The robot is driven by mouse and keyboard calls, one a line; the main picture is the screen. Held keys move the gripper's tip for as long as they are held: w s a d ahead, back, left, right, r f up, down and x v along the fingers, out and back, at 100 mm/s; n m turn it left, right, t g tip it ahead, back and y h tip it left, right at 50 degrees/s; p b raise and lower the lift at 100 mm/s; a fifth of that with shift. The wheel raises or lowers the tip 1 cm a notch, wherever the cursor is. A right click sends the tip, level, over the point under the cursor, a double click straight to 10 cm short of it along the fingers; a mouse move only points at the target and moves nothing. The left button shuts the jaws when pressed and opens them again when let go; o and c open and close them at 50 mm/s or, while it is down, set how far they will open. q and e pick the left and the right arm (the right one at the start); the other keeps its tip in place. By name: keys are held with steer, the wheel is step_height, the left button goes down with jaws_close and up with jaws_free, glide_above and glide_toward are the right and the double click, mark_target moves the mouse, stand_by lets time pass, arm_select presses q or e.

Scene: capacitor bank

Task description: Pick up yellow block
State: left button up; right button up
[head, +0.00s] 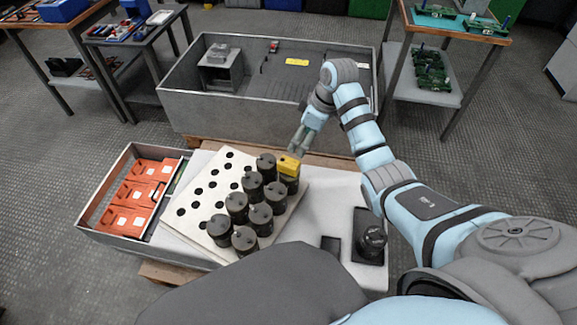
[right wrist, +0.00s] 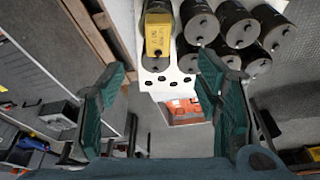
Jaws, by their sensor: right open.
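The yellow block (head: 288,165) rests on top of a dark cylindrical capacitor (head: 289,183) at the far right corner of a white perforated board (head: 188,190). In the right wrist view the yellow block (right wrist: 158,34) shows ahead, between and beyond the fingers, with dark lettering on its face. My right gripper (head: 298,148) is open and empty, a little above and behind the block in the head view. Its green fingers (right wrist: 165,95) are spread wide in the right wrist view and do not touch the block. My left gripper is not in view.
Several dark capacitors (head: 244,240) stand close beside the block on the board. A tray of orange parts (head: 88,208) is at the left. A large grey bin (head: 190,104) stands behind. A black cylinder (head: 372,240) sits at the right of the white table (head: 335,192).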

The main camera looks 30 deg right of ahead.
mark_target(290, 162)
steer(key=b+x, duration=0.5)
steer(key=x, duration=0.6)
steer(key=shift+b, duration=0.4)
steer(key=b+x, duration=0.2)
steer(key=shift+w+f, duration=0.2)
steer(key=shift+f, duration=0.05)
steer(key=shift+w+a+f, duration=0.1)
steer(key=shift+f, duration=0.1)
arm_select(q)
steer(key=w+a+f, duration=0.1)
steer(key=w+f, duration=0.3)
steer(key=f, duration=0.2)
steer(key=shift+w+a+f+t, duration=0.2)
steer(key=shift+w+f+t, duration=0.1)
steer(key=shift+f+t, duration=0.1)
arm_select(e)
steer(key=shift+r, duration=0.1)
